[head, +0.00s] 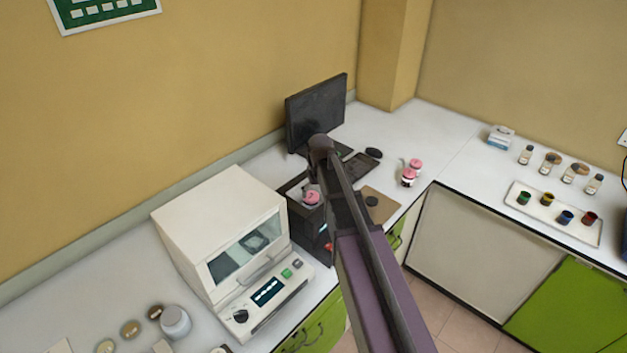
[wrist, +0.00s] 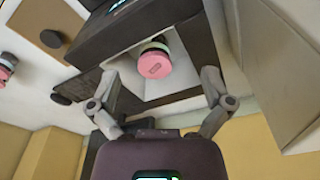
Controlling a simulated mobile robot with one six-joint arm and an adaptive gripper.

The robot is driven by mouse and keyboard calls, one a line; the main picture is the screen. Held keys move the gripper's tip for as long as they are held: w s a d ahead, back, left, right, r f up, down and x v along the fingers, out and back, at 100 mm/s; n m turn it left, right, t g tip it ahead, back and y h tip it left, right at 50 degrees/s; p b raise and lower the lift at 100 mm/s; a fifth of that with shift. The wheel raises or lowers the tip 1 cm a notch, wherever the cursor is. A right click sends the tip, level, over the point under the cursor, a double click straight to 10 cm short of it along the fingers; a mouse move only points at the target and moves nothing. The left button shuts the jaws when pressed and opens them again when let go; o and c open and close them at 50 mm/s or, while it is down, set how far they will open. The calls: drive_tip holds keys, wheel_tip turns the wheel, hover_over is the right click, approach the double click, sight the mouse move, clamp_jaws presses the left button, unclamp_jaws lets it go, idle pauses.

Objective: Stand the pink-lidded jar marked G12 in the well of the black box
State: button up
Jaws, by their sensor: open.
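A pink-lidded jar (head: 312,198) is at the pale well of the black box (head: 325,235). In the wrist view the jar (wrist: 157,66) shows its lid towards me, with a greenish band below it. A mark on the lid is too small to read. The well (wrist: 185,77) shows pale around the jar, inside the dark box (wrist: 130,35). My gripper (wrist: 161,88) is open, its two fingers apart on either side of the well, with a gap to the jar. In the head view my arm hides part of the box and my gripper's tips.
A monitor (head: 316,112) and keyboard (head: 358,167) are behind the box. A white instrument (head: 225,245) stands close on its left. A white tray (head: 560,222) is at far right.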

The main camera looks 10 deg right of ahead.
drive_tip(key=s+m+g, duration=0.1)
drive_tip(key=s+m, duration=0.1)
drive_tip(key=s, duration=1.8)
drive_tip(key=shift+s, duration=0.25)
